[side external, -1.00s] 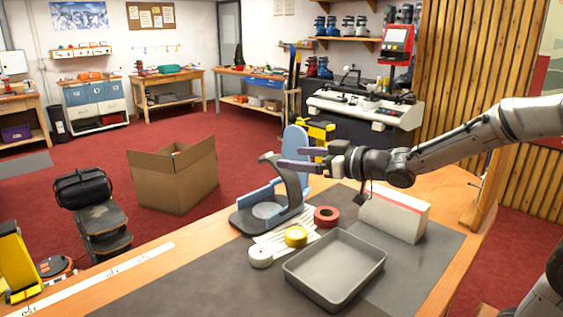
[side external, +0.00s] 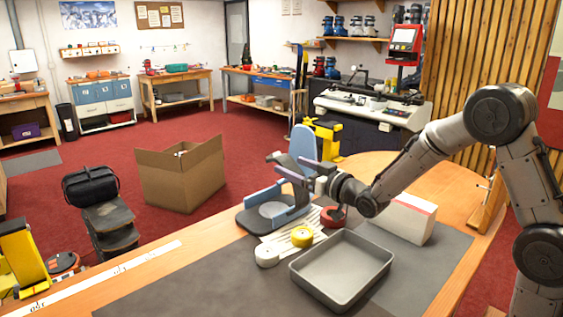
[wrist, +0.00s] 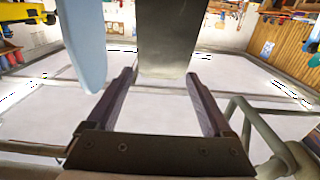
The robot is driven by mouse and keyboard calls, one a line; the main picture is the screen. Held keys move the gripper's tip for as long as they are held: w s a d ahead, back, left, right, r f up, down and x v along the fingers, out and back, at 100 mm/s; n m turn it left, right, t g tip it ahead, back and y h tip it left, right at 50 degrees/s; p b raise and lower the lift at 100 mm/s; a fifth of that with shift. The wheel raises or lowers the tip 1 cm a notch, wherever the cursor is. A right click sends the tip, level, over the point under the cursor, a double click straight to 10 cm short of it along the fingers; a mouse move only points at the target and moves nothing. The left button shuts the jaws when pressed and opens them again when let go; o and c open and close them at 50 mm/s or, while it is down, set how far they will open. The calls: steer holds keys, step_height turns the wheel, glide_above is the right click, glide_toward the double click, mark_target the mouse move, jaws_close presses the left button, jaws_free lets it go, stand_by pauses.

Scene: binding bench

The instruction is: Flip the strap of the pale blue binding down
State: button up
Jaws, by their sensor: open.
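The pale blue binding (side external: 262,202) stands on the bench with its tall blue back (side external: 302,146) upright. Its grey strap stands raised, with the tip (side external: 275,157) showing just beyond my fingers in the side view. Much of the strap's length is hidden behind my gripper there. My gripper (side external: 293,169) is open at the height of the strap's upper part. In the wrist view, the wide grey strap (wrist: 165,40) lies in line with the gap between my two dark purple fingers, and the blue back (wrist: 85,45) is at the left. I cannot tell whether the fingers touch the strap.
A grey tray (side external: 341,270) and a white box (side external: 404,218) are to the right. The dark mat left of the tray is clear.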

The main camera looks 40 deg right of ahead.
mark_target(281, 158)
steer(key=shift+w, duration=2.6)
jaws_close()
